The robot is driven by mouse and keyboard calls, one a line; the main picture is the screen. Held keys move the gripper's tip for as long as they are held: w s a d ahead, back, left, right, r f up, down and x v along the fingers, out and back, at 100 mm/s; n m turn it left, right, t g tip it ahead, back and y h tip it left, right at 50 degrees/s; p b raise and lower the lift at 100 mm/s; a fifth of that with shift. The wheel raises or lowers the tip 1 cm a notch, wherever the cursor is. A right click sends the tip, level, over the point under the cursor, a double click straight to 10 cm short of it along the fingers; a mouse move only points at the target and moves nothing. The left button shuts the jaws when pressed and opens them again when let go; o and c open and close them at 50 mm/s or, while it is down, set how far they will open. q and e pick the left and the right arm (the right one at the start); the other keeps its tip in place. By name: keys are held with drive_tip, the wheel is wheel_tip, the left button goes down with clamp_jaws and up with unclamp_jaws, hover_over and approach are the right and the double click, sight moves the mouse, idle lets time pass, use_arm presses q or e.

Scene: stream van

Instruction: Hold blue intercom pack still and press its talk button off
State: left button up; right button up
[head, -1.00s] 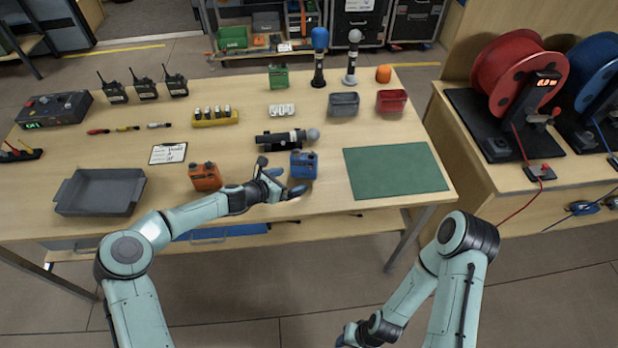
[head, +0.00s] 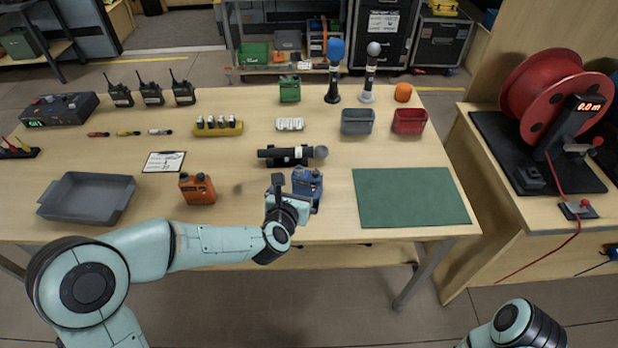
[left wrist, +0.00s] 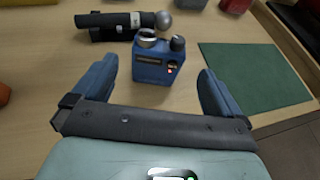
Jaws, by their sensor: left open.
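The blue intercom pack (head: 308,184) stands upright on the table near its front edge. In the left wrist view the pack (left wrist: 153,65) shows two round knobs on top and a small lit red spot on its front. My left gripper (head: 291,186) is at the pack in the head view. In the left wrist view my left gripper (left wrist: 155,85) has its blue fingers wide apart, with the pack ahead between them and not gripped. My right arm (head: 515,325) shows only in part at the lower right; its gripper is out of the picture.
An orange pack (head: 197,189) stands to the left and a green pack (head: 290,89) at the back. A dark microphone-like tube (head: 290,155) lies just behind the blue pack. A green mat (head: 411,197) lies to the right. A grey tray (head: 87,198) is at the left.

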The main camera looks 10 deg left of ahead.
sight(308, 172)
use_arm(q)
drive_tip(key=p+x, duration=0.1)
drive_tip(key=x, duration=1)
drive_tip(key=shift+w+f+p, duration=0.1)
drive_tip(key=shift+p, duration=0.25)
use_arm(e)
drive_tip(key=shift+w+r, duration=0.3)
drive_tip(key=shift+r, duration=0.65)
use_arm(q)
drive_tip(key=c, duration=0.8)
drive_tip(key=shift+c, duration=0.2)
use_arm(e)
clamp_jaws()
idle(1.2)
